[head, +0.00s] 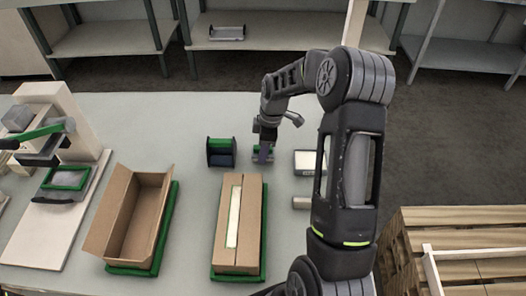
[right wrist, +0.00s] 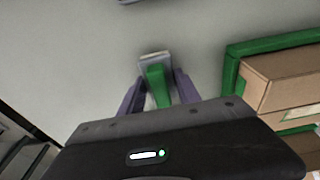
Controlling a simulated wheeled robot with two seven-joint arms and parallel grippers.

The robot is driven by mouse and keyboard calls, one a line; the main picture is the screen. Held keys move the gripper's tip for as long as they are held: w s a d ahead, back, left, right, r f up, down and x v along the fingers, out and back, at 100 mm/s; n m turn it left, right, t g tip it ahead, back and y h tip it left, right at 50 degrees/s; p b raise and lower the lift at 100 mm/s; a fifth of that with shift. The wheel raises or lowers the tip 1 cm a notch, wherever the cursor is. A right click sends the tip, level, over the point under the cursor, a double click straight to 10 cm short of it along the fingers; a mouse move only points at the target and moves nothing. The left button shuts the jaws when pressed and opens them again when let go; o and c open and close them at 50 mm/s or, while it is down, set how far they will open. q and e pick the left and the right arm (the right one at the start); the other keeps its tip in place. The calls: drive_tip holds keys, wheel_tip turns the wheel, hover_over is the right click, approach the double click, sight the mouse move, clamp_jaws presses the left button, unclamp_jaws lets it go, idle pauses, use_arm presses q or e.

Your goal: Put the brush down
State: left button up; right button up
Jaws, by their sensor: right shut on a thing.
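My right gripper (head: 263,150) is over the far middle of the table, its fingers pointing down. In the right wrist view its two purple-grey fingers (right wrist: 158,95) are closed on the brush (right wrist: 157,75), which has a green handle and a pale grey end. In the head view only a little of the brush's green shows beside the fingers. I cannot tell whether the brush touches the table (head: 190,115). My left gripper is not in view.
A dark green-sided holder (head: 221,153) stands just left of the gripper. A closed, taped carton (head: 250,225) and an open carton (head: 122,225) sit nearer on green bases. A small pale box (head: 305,162) lies right. A green-handled press (head: 75,160) stands at the left.

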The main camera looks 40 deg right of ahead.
drive_tip(key=shift+f, duration=0.5)
drive_tip(key=shift+f, duration=0.1)
drive_tip(key=o, duration=1.2)
drive_tip(key=r, duration=0.4)
drive_tip(key=d+r, duration=0.1)
drive_tip(key=r, duration=0.3)
drive_tip(key=s+r, duration=0.1)
drive_tip(key=r, duration=0.3)
drive_tip(key=shift+s+d, duration=0.1)
drive_tip(key=shift+d, duration=0.05)
